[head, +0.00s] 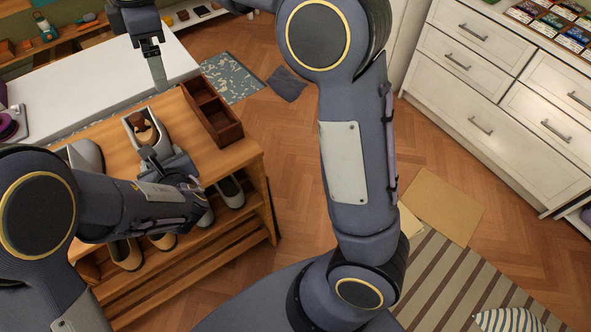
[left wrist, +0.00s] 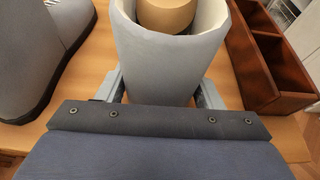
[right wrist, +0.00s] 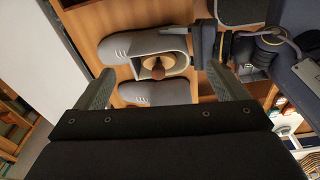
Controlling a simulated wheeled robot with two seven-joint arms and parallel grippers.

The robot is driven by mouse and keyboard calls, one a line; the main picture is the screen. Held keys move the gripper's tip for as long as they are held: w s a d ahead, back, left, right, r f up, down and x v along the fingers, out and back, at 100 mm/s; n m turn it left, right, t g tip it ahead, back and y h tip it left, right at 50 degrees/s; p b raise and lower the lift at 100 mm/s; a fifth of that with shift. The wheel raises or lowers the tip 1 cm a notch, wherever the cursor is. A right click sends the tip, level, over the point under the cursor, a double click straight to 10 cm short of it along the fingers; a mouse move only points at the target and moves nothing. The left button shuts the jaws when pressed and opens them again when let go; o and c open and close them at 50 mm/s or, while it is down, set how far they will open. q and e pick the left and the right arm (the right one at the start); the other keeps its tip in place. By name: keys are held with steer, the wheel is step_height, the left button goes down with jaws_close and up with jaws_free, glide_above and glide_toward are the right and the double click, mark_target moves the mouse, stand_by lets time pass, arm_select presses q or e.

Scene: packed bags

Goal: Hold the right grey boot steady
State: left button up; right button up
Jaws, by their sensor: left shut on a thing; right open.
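The right grey boot (head: 133,119) stands upright on the wooden shoe rack. My left gripper (head: 163,158) is shut on its shaft; the left wrist view shows a finger on each side of the boot (left wrist: 172,65). A tan insert (left wrist: 165,14) sits inside the boot's opening; its dark brown knob (right wrist: 158,70) shows in the right wrist view. The other grey boot (left wrist: 38,55) stands to the left, apart from the held one. My right gripper (head: 158,72) is open and empty, above and beyond the held boot.
A dark brown divided box (head: 212,115) lies on the rack top, right of the held boot. More shoes (head: 125,254) stand on the shelf below. A white table (head: 60,90) is behind the rack.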

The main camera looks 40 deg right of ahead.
steer(key=s+d+f+m+t+y, duration=0.2)
steer(key=s+d+f+m, duration=0.2)
steer(key=s+d+m, duration=0.75)
steer(key=s+f+m+t, duration=0.1)
steer(key=s+f+m, duration=0.2)
steer(key=s+f, duration=0.2)
steer(key=s+d+f+m+t, duration=0.1)
steer(key=s+f+m, duration=0.3)
steer(key=s, duration=0.7)
steer(key=shift+f+t+y, duration=0.3)
steer(key=shift+f+t, duration=0.2)
steer(key=shift+f, duration=0.35)
steer(key=shift+s+d, duration=0.1)
arm_select(q)
steer(key=o, duration=1.1)
steer(key=shift+c, duration=0.2)
